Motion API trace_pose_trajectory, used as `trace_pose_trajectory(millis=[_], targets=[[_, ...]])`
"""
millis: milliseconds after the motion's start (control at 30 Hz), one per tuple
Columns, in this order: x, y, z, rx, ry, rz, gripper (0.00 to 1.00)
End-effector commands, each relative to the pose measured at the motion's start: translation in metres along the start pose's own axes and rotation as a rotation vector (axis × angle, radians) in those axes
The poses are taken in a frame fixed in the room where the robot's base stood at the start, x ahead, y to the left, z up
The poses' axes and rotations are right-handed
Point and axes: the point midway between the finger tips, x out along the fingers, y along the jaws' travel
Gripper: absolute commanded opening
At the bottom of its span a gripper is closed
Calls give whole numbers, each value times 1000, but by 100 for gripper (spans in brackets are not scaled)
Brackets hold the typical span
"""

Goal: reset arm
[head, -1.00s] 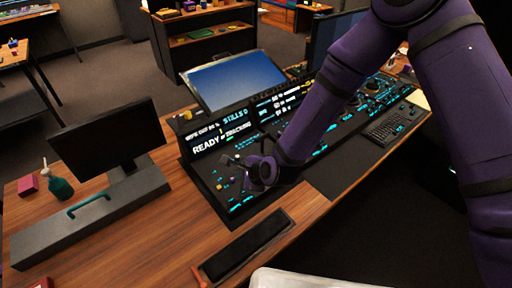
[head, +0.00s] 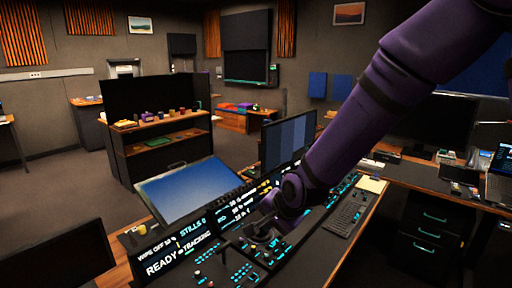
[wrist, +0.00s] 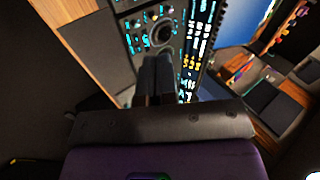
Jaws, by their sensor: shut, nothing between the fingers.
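The control panel (head: 216,268) is a long black console with cyan-lit buttons and text displays, one reading "READY TRACKING". My gripper (head: 252,232), at the end of my purple arm, is over the middle of the panel, right of that display. In the wrist view my gripper (wrist: 158,65) has its dark fingers together, with nothing held. They point towards the panel (wrist: 186,12), where a round ringed control (wrist: 162,30) shows just beyond the tips. I cannot tell whether that control is the trackball. Contact between fingers and panel cannot be told.
A tilted blue screen (head: 190,190) and a dark monitor (head: 288,138) stand behind the panel. Another monitor (head: 62,262) is at lower left. Open floor lies beyond, before a dark shelf unit (head: 160,145).

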Motion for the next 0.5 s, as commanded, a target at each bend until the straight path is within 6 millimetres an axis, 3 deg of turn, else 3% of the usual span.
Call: trace_pose_trajectory(millis=[33, 200, 500], targets=[[-19, 1, -11, -35, 23, 9, 0], [-78, 15, -37, -162, 76, 67, 0], [-182, 52, -61, -351, 135, 177, 0]])
